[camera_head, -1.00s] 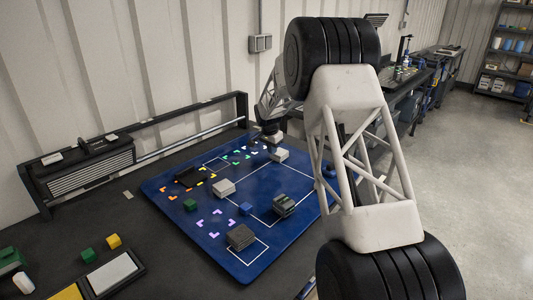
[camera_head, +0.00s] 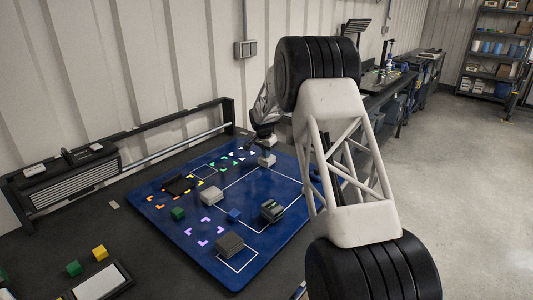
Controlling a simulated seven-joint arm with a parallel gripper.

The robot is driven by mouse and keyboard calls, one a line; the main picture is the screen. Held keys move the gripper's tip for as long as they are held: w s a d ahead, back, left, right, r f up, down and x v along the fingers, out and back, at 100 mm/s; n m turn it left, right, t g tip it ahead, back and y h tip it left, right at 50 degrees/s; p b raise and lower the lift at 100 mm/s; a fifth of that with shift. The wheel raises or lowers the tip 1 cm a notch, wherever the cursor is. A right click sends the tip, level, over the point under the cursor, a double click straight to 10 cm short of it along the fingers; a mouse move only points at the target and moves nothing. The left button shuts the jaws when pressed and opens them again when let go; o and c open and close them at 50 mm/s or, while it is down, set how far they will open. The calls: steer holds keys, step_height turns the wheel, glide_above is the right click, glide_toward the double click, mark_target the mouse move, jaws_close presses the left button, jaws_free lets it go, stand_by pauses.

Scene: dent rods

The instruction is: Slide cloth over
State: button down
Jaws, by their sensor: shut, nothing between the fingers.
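No piece is clearly recognisable as cloth at this size. A light grey block-like piece (camera_head: 267,160) lies near the far right side of the blue mat (camera_head: 262,238). My gripper (camera_head: 266,147) is shut and empty, right above this piece; I cannot tell whether it touches. Another pale grey piece (camera_head: 210,197) lies left of the mat's middle. A dark striped, stacked piece (camera_head: 272,210) lies right of the middle. A grey layered piece (camera_head: 230,243) lies by the near white outline. My arm hides part of the mat's right side.
A green cube (camera_head: 178,213), a blue cube (camera_head: 234,216) and a flat black piece (camera_head: 178,185) also lie on the mat. A dark rail (camera_head: 160,146) runs along the wall. A yellow cube (camera_head: 99,252) and a tray (camera_head: 102,283) stand at the near left.

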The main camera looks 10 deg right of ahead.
steer(key=shift+s+f, duration=0.15)
steer(key=shift+f, duration=0.45)
steer(key=shift+s+a, duration=0.15)
steer(key=shift+a, duration=0.05)
steer(key=s+a, duration=1.4)
steer(key=shift+s+a+f, duration=0.1)
steer(key=shift+s+f, duration=0.15)
steer(key=shift+f, duration=0.05)
steer(key=shift+w+r, duration=0.15)
steer(key=shift+r, duration=0.85)
steer(key=shift+r, duration=0.1)
steer(key=shift+r, duration=0.15)
